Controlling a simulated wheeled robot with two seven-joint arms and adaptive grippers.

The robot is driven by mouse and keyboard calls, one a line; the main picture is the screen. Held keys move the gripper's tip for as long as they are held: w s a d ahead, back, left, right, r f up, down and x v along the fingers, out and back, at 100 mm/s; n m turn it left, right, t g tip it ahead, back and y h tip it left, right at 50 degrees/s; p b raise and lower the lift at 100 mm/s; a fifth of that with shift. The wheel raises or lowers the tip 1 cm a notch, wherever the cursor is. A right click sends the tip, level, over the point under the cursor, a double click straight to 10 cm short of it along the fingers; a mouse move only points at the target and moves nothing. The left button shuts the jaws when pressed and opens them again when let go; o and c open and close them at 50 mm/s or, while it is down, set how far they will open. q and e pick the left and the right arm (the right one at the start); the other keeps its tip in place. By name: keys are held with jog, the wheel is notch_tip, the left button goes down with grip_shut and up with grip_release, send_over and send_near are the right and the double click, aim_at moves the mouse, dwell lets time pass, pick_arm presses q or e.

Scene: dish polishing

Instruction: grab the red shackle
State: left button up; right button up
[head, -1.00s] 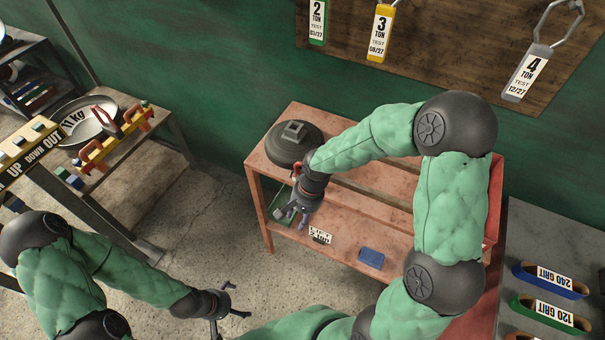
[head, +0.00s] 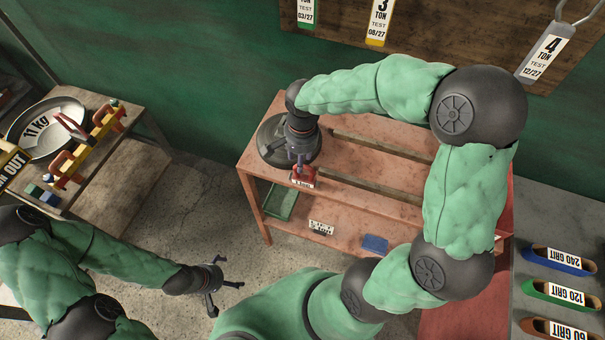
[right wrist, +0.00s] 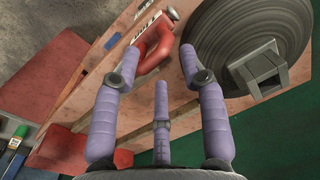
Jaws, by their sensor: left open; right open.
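The red shackle (head: 303,172) stands on the reddish table's top near its front edge, with a white label at its front. It also shows in the right wrist view (right wrist: 148,52) as a curved red bow, partly behind a finger. My right gripper (head: 299,158) points down just above and behind the shackle. In the right wrist view its purple fingers (right wrist: 160,68) are spread and empty, with the shackle just past the left fingertip; I cannot tell whether they touch. My left gripper (head: 225,286) is open and empty above the floor, away from the table.
A dark round ridged weight (head: 268,142) with a square block on top sits beside my right gripper. The table's lower shelf holds a green tray (head: 281,202) and a blue block (head: 375,244). Long slots run across the tabletop. Coloured grit holders (head: 555,293) lie at the right.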

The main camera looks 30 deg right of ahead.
jog(key=shift+w+f, duration=0.2)
jog(key=shift+f, duration=0.8)
jog(key=shift+s+f+b, duration=0.1)
jog(key=shift+f+b, duration=0.25)
jog(key=shift+f, duration=0.35)
notch_tip(320, 180, down, 4)
jog(key=shift+r+b, duration=0.1)
jog(key=shift+b, duration=0.4)
jog(key=shift+w, duration=0.2)
grip_shut()
